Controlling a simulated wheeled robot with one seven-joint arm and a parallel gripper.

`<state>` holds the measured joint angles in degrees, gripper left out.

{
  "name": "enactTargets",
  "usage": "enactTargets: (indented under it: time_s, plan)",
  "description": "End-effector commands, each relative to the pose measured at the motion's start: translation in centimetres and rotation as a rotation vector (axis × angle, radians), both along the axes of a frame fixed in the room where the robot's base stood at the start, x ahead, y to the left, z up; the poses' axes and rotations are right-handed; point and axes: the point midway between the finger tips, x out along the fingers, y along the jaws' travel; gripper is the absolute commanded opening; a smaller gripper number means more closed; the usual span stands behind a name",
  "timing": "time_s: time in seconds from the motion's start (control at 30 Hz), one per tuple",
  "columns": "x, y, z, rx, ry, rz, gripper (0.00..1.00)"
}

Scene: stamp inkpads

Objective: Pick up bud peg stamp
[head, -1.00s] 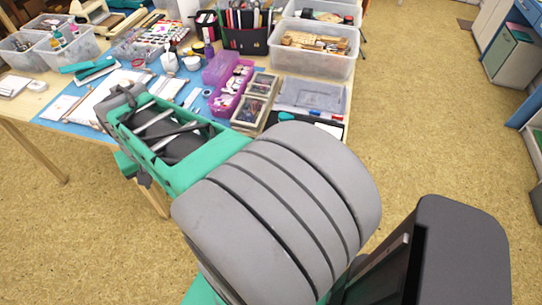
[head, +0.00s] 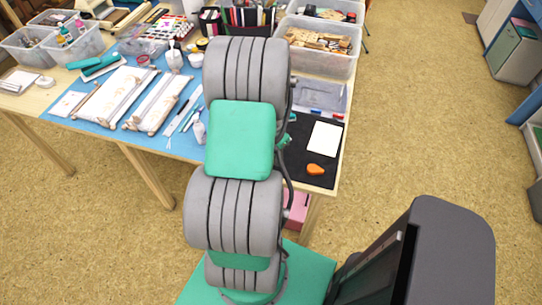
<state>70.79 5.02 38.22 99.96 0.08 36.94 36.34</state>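I cannot make out the bud peg stamp in the head view; no thing there is clearly it. My grey and green arm stands upright in the middle of the picture and covers the centre of the table. My gripper is hidden behind the arm, so I cannot see its fingers or whether it holds anything.
On the table's right are a black mat (head: 295,168), a white card (head: 324,138), a small orange thing (head: 315,169) and a bin of wooden pieces (head: 325,62). Rolled pieces (head: 160,104) lie on the blue mat (head: 186,146) left of my arm.

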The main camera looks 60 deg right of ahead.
Motion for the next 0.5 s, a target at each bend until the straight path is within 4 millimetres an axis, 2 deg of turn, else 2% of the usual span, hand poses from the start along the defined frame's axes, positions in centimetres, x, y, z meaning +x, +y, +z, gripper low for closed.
enactTargets:
  time_s: [0.23,0.5]
  plan:
    - [0.04,-0.03,-0.27,-0.001,-0.001,0.001,0.44]
    - [0.04,-0.03,-0.24,-0.001,-0.001,0.002,0.22]
